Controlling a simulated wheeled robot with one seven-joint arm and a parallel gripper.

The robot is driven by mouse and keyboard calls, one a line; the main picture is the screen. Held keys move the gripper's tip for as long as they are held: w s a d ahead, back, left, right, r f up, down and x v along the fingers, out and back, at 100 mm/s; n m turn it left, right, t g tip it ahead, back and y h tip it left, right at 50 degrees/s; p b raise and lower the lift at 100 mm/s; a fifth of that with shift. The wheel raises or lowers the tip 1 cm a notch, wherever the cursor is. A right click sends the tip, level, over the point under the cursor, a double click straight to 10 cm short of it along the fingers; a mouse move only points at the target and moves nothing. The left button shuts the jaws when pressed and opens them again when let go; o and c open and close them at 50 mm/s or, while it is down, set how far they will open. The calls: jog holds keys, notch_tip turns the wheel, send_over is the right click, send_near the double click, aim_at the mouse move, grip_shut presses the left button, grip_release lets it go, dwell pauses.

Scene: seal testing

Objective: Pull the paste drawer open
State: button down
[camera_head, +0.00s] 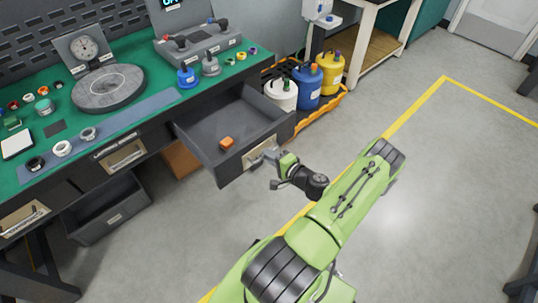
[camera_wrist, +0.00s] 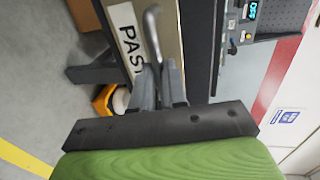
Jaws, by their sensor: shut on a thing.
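The paste drawer (camera_head: 210,128) is pulled out from under the green-topped workbench, its grey inside showing. A small orange block (camera_head: 227,143) lies in it. My gripper (camera_head: 268,157) is at the front of this drawer, shut on its handle. In the wrist view the metal handle (camera_wrist: 152,38) runs between the fingers of my gripper (camera_wrist: 160,80). Next to it a white label (camera_wrist: 131,38) reads "PAS", the rest hidden behind the fingers. The fingertips are partly hidden by the handle and drawer front in the head view.
Other drawers with handles (camera_head: 124,156) sit left along the bench. An open dark bin (camera_head: 108,208) stands on the floor below. An orange tray (camera_head: 333,97) with white, blue and yellow containers stands beyond the open drawer. The floor at right is clear.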

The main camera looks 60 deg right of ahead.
dwell(0.3)
jog(key=c, duration=1.2)
grip_release()
jog(key=p+v, duration=0.3)
jog(key=v, duration=1.2)
jog(key=shift+s, duration=0.4)
jog(key=shift+w+r, duration=0.1)
